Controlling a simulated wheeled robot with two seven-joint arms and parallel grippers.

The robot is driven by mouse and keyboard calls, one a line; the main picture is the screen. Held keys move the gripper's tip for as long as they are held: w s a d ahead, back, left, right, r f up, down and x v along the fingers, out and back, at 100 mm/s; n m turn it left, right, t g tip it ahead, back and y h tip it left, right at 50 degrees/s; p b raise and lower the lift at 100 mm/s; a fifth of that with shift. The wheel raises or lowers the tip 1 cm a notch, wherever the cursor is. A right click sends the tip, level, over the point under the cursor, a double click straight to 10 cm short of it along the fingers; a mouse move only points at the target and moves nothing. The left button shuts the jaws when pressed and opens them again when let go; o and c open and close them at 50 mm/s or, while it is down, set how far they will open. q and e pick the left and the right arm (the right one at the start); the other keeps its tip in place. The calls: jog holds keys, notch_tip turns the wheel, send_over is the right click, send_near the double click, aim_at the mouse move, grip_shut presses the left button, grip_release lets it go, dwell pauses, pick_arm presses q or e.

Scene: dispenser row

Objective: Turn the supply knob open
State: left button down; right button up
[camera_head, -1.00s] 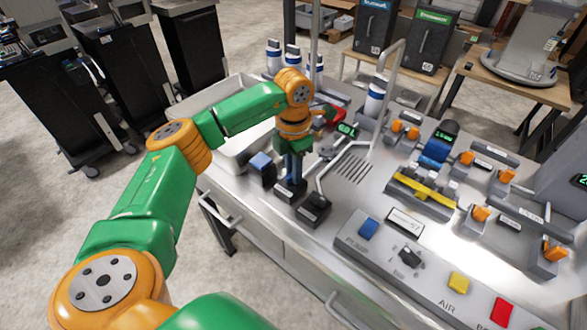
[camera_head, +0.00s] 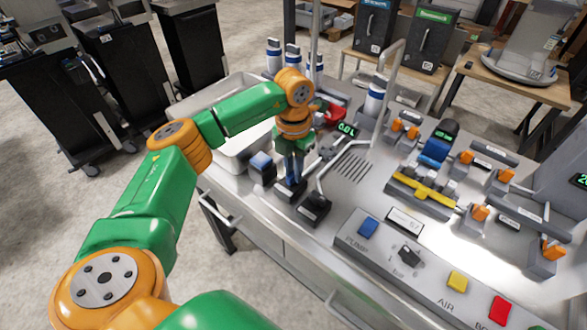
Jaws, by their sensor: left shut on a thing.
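My left gripper (camera_head: 291,178) points straight down over a small dark block (camera_head: 290,193) on the left part of the steel bench. It is shut on what appears to be a blue knob on top of that block; the fingers hide most of it. My right gripper is out of view.
A small green-lit display (camera_head: 347,130) and a red part (camera_head: 335,115) sit just behind the gripper. A pump panel (camera_head: 384,243) with buttons and a black selector lies at the front right. Levers with orange handles (camera_head: 466,157) stand farther right. A pale sink (camera_head: 233,131) is behind my arm.

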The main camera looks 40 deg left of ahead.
pick_arm(q)
jog(key=c, duration=0.8)
grip_release()
jog(key=shift+r, duration=0.2)
notch_tip(320, 180, up, 7)
jog(key=shift+f+b, duration=0.15)
jog(key=shift+b, duration=0.6)
